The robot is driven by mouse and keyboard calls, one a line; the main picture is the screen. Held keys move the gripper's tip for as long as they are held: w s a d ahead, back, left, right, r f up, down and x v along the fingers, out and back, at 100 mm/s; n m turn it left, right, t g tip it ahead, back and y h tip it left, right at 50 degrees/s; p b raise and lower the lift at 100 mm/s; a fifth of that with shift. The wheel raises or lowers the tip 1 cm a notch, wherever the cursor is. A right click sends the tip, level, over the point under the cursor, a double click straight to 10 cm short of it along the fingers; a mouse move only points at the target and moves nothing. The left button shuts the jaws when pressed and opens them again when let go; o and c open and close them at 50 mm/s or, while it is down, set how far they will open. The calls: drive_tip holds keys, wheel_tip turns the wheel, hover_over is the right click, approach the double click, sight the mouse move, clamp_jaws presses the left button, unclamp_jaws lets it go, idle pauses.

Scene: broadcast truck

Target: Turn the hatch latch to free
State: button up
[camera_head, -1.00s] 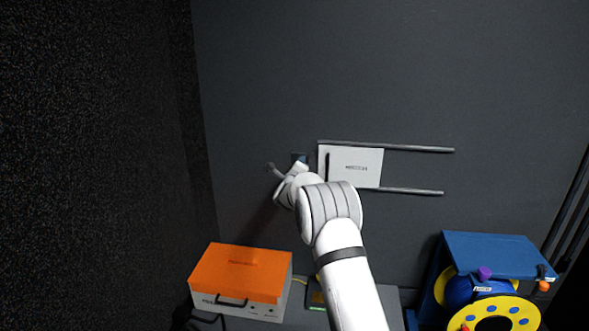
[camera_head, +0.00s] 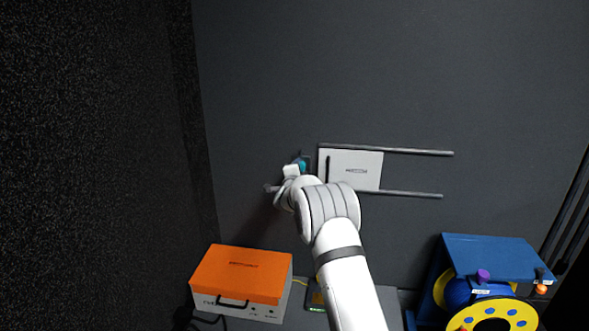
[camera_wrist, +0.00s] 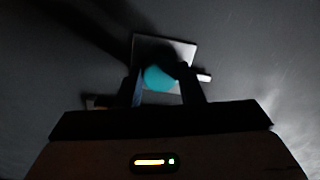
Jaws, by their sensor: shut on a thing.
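The hatch (camera_head: 354,170) is a pale panel with a black upright handle (camera_head: 327,170), set between two rails on the dark wall. The latch is a teal round knob (camera_head: 302,164) on a small square plate just left of the hatch. It also shows in the wrist view as a teal knob (camera_wrist: 158,79) in front of a grey plate (camera_wrist: 178,48). My gripper (camera_wrist: 161,84) is shut on the knob, with one dark finger on each side. My wrist and fingers hide part of the latch in the head view, and its exact angle is unclear.
Two grey rails (camera_head: 400,151) run rightward from the hatch. An orange-topped case (camera_head: 240,272) stands lower left on a grey surface. A blue box (camera_head: 495,255) and a yellow cable reel (camera_head: 487,315) stand lower right. A dark textured wall is close on the left.

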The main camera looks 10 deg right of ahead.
drive_tip(key=shift+n, duration=0.4)
drive_tip(key=o, duration=1)
drive_tip(key=shift+s, duration=0.1)
drive_tip(key=p+v, duration=0.1)
drive_tip(key=v, duration=0.6)
drive_tip(key=shift+s, duration=0.3)
drive_tip(key=shift+a, duration=0.1)
drive_tip(key=shift+r+p, duration=0.15)
drive_tip(key=shift+p, duration=0.15)
